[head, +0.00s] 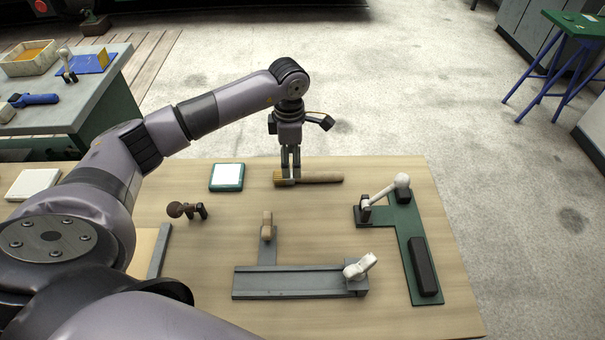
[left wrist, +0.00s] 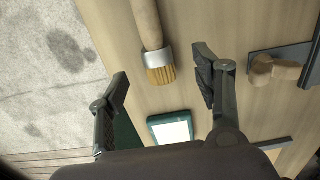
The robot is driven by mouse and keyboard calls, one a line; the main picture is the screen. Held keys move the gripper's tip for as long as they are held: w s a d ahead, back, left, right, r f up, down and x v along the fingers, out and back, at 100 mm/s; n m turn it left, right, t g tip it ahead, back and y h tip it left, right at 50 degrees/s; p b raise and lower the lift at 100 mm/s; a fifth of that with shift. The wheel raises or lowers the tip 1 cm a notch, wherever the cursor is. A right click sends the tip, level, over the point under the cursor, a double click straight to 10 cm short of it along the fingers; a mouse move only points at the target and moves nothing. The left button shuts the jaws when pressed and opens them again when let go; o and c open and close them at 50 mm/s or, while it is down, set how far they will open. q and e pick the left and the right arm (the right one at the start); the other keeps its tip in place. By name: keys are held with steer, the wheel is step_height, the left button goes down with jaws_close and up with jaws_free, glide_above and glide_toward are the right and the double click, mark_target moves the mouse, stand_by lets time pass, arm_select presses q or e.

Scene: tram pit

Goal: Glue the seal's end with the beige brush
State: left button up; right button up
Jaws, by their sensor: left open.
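The beige brush (head: 322,177) lies on the wooden table near its far edge, with its bristles (head: 280,179) to the left. My left gripper (head: 290,178) points down over the brush's bristle end. In the left wrist view the brush (left wrist: 149,28) shows between the open fingers of the left gripper (left wrist: 163,84), its bristles towards me, and neither finger visibly touches it. A green-rimmed white pad (head: 227,177) lies left of the brush. A grey T-shaped fixture (head: 290,282) lies at the front. I cannot make out the seal for certain. My right gripper is not in view.
A white clamp (head: 360,266) and a wooden grip (head: 267,226) stand on the grey fixture. A green fixture (head: 415,250) with a white-knobbed lever (head: 401,181) lies at the right. A brown-knobbed piece (head: 178,210) lies at the left. The table between is clear.

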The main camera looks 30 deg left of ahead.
mark_target(291, 174)
arm_select(q)
steer(key=shift+f, duration=0.7)
steer(key=f+p, duration=0.1)
steer(key=f, duration=0.3)
steer(key=shift+w+a+f+p, duration=0.1)
steer(key=shift+w+a+p, duration=0.1)
steer(key=shift+p, duration=0.2)
steer(key=shift+f, duration=0.6)
steer(key=shift+c, duration=0.4)
steer(key=shift+r, duration=0.1)
steer(key=c, duration=1.2)
